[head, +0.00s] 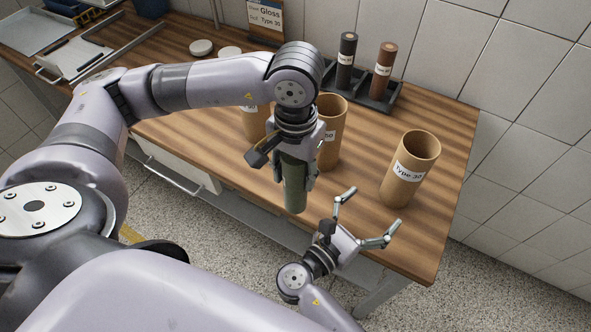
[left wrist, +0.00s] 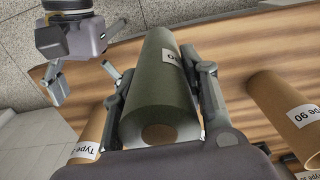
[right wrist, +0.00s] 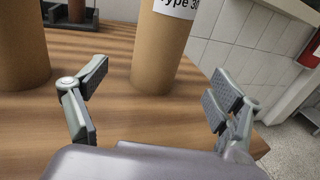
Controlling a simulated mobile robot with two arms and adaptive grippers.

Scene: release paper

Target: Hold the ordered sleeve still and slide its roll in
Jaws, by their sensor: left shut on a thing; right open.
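My left gripper (head: 294,175) is shut on a dark green roll (head: 295,195) and holds it in the air, before the table's front edge in the head view. The roll (left wrist: 165,85) lies between both fingers in the left wrist view; its label is partly hidden. A cardboard sleeve labelled Type 30 (head: 405,172) stands upright and open-topped at the table's right. My right gripper (head: 371,212) is open and empty in front of that sleeve. In the right wrist view the sleeve (right wrist: 158,50) stands beyond the spread fingers, apart from them.
Two more cardboard sleeves stand behind my left gripper: one at the middle (head: 331,125), one further left (head: 254,122), partly hidden. A dark rack (head: 372,98) holds a black roll (head: 346,62) and a brown roll (head: 383,72). A sign (head: 265,16) reads Gloss, Type 30.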

